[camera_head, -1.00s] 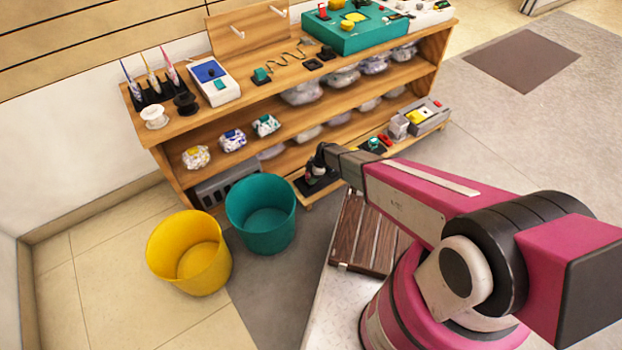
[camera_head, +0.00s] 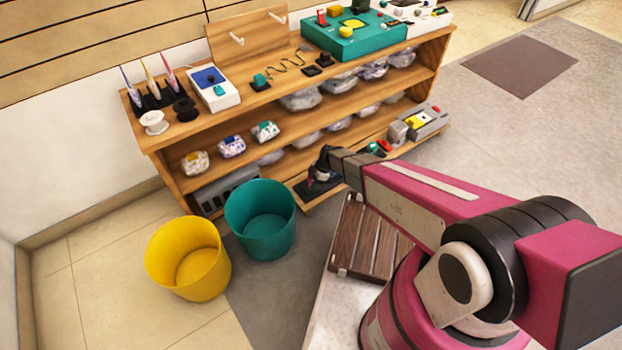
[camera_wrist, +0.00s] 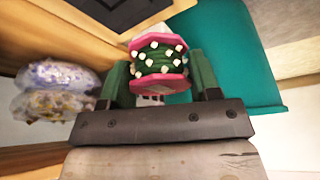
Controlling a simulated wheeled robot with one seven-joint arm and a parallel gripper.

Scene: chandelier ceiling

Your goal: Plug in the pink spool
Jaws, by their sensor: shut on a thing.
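The pink spool (camera_wrist: 160,62) has pink flanges and a green middle dotted with white. It sits between the two green fingers of my gripper (camera_wrist: 160,80) in the wrist view, and the fingers are shut on it. In the head view, my gripper (camera_head: 319,178) points down over a dark pad (camera_head: 312,190) at the front of the low shelf, beside the teal bin. The spool is too small there to make out clearly. I cannot tell whether it touches the pad. A dark, framed surface (camera_wrist: 108,12) shows at the upper left of the wrist view.
The teal bin (camera_head: 232,222) and the yellow bin (camera_head: 160,272) stand left of my gripper. The wooden shelf unit (camera_head: 290,128) holds several bags, a white spool (camera_head: 153,122) and a teal box (camera_head: 335,40). A slatted wooden piece (camera_head: 368,245) lies near my base.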

